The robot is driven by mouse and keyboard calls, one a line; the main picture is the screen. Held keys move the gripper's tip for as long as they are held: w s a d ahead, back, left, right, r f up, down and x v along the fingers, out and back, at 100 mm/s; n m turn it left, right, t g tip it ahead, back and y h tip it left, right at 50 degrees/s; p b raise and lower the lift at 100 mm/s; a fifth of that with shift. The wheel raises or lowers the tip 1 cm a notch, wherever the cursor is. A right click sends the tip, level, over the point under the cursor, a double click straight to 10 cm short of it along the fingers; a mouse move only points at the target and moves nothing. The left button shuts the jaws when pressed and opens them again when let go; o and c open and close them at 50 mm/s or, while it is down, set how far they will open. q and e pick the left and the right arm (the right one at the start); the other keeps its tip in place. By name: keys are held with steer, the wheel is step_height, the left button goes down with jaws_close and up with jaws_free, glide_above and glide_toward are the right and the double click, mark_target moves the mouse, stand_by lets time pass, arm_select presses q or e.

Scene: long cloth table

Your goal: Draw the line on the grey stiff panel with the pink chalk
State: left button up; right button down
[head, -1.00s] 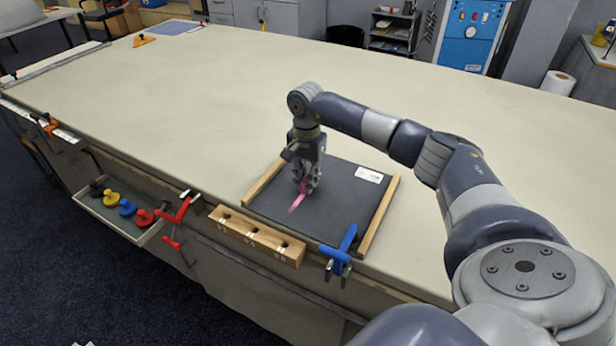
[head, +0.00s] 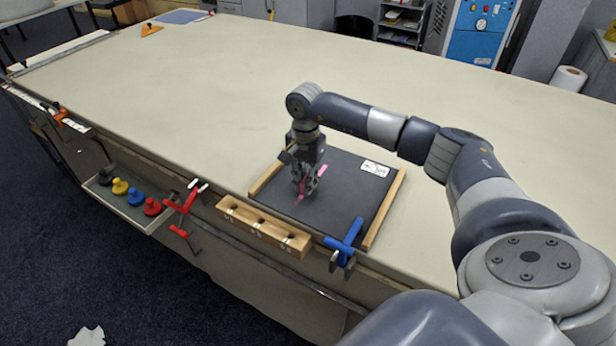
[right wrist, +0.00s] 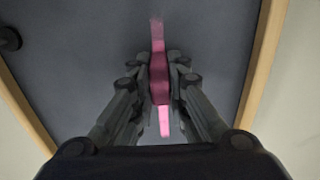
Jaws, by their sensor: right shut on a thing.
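The grey stiff panel (head: 345,185) lies flat at the table's near edge between wooden strips, with a white label at its far right corner. My right gripper (head: 304,192) points down over the panel's left-middle part. It is shut on the pink chalk (right wrist: 159,78), which stands between the fingers in the right wrist view. A paler pink streak (right wrist: 157,32) runs from the chalk toward the top of that view, and a bright pink piece shows below it. Whether chalk tip and panel touch is hard to tell. My left gripper is not in view.
A blue clamp (head: 345,243) grips the panel's near right corner. A wooden block with holes (head: 262,227) sits along the front edge. A red clamp (head: 183,208) and a tray (head: 132,213) with coloured knobs are left of it.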

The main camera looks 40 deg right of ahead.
mark_target(294, 207)
steer(key=shift+s+a, duration=0.1)
steer(key=shift+a, duration=0.05)
steer(key=shift+s+a, duration=0.35)
steer(key=shift+a, duration=0.5)
steer(key=shift+a, duration=0.15)
steer(key=shift+s+a+p, duration=0.3)
steer(key=shift+a+p, duration=0.15)
steer(key=shift+a, duration=0.35)
steer(key=shift+s+a, duration=0.1)
steer(key=shift+s+a, duration=0.35)
steer(key=shift+a, duration=0.45)
steer(key=shift+f, duration=0.1)
